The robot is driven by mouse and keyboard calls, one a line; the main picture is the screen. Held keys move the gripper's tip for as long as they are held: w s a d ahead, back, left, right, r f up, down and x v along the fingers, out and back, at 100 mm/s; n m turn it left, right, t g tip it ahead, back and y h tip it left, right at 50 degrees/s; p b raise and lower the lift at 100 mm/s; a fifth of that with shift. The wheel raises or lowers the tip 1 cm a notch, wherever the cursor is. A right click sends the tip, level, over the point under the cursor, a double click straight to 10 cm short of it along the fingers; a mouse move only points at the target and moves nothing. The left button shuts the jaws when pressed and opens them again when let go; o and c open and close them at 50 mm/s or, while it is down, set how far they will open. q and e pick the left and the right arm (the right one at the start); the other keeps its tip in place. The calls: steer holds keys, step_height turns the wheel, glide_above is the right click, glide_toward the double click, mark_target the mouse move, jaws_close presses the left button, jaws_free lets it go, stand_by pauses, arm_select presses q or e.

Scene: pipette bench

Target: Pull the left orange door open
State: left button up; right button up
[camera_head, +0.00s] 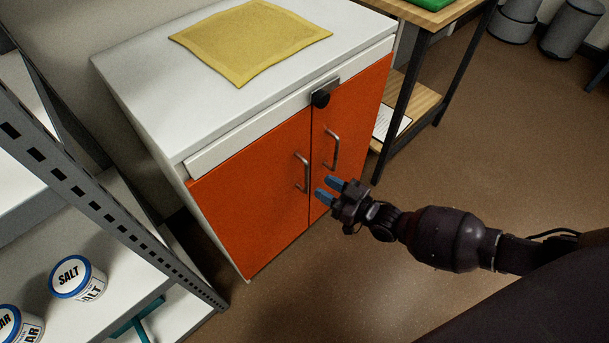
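The left orange door (247,198) is the front left panel of a white cabinet (140,100) and looks closed. Its metal handle (303,172) stands upright near the door's right edge. The right orange door (356,112) beside it also looks closed, with its own handle (333,150). My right gripper (329,188) reaches in from the right with its two blue fingertips apart and nothing visible between them. The fingertips appear in front of the doors, a little right of and below the left handle; I cannot tell the exact gap. My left gripper is not in view.
A yellow cloth (250,42) lies on top. A metal shelf (130,225) with a salt tub (77,277) stands at left. A wooden table (450,18) stands behind right. The brown floor (350,290) in front is clear.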

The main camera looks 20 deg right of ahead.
mark_target(306, 190)
steer(key=b+x, duration=0.1)
steer(key=x, duration=0.5)
steer(key=shift+w+a, duration=0.1)
steer(key=shift+w, duration=0.05)
steer(key=shift+c, duration=0.2)
jaws_close()
